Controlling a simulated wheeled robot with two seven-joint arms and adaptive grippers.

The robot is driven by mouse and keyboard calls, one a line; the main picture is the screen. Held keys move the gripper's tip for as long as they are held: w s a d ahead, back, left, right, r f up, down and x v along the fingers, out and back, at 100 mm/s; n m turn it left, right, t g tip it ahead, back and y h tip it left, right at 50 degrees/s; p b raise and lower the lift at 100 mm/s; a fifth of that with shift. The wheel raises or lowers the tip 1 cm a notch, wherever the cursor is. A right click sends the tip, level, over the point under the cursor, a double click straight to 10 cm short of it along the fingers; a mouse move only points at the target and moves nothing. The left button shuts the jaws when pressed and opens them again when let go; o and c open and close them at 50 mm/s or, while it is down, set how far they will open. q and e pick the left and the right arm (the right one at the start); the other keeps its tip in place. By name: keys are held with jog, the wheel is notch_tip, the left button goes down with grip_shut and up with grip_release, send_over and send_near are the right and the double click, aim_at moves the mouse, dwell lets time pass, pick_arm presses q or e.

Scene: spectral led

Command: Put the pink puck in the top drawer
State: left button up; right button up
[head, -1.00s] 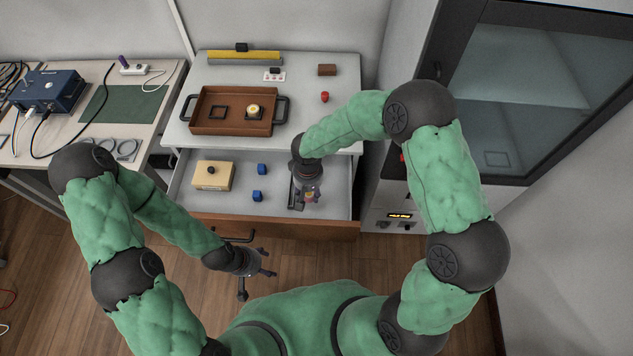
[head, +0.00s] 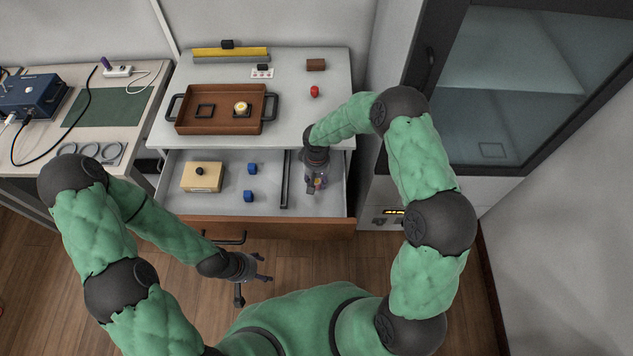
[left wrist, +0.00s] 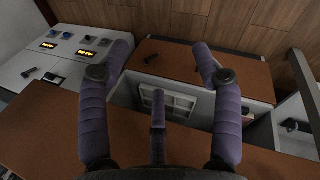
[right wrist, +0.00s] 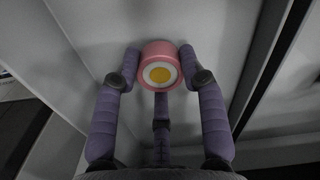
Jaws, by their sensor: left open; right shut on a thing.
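The pink puck (right wrist: 160,52), with a white and yellow face, is between the fingertips of my right gripper (right wrist: 160,60), which is shut on it. In the head view my right gripper (head: 316,186) is over the right compartment of the open top drawer (head: 215,222). The right wrist view shows pale drawer floor and walls around the puck. I cannot tell whether the puck touches the floor. My left gripper (head: 262,268) is open and empty in front of the drawer, near its handle (head: 224,238).
A dark divider (head: 286,180) splits the drawer. Its left part holds a tan box (head: 202,177) and two blue cubes (head: 252,169). A brown tray (head: 186,122), a red piece (head: 314,91) and a brown block (head: 316,65) are on the cabinet top. A glass-fronted cabinet (head: 520,90) stands at right.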

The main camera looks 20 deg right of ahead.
aim_at(316, 181)
jog(key=shift+f, duration=0.45)
jog(key=shift+f, duration=0.1)
jog(key=o, duration=0.9)
notch_tip(316, 181, up, 12)
jog(key=p, duration=0.3)
